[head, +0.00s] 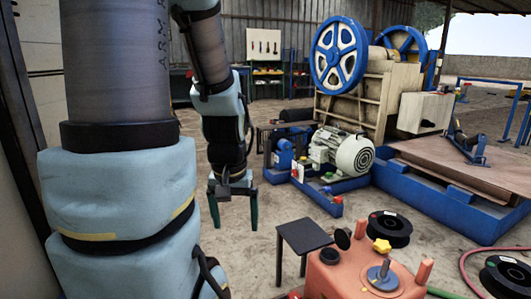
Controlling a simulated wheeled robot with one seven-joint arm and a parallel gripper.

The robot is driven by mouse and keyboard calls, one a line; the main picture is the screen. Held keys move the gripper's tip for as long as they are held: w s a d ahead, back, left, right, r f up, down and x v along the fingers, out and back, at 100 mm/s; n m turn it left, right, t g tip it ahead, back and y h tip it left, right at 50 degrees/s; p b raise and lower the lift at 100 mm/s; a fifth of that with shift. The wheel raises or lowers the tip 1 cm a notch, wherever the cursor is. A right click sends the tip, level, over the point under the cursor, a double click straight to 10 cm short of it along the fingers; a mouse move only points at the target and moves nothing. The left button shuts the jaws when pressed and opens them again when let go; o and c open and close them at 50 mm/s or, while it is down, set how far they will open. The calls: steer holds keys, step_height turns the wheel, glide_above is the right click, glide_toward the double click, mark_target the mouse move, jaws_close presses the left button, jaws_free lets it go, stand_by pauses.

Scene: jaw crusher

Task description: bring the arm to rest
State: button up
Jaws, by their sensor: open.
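My gripper (234,207) hangs at the end of my arm, left of the picture's middle, with its fingers pointing down. The two dark green fingers are apart, and nothing shows between them. It appears in the air above the dusty floor and touches nothing that I can see. My arm's large light-blue links fill the left side of the head view and hide what is behind them.
A jaw crusher (385,90) with blue flywheels stands at the back right, with a motor (352,153) before it. A small dark table (303,236) and an orange machine (345,275) stand at the front. Black reels (390,229) lie at the right. Floor around the gripper looks clear.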

step_height(320, 180, up, 32)
steer(key=p, duration=3)
steer(key=shift+f, duration=0.2)
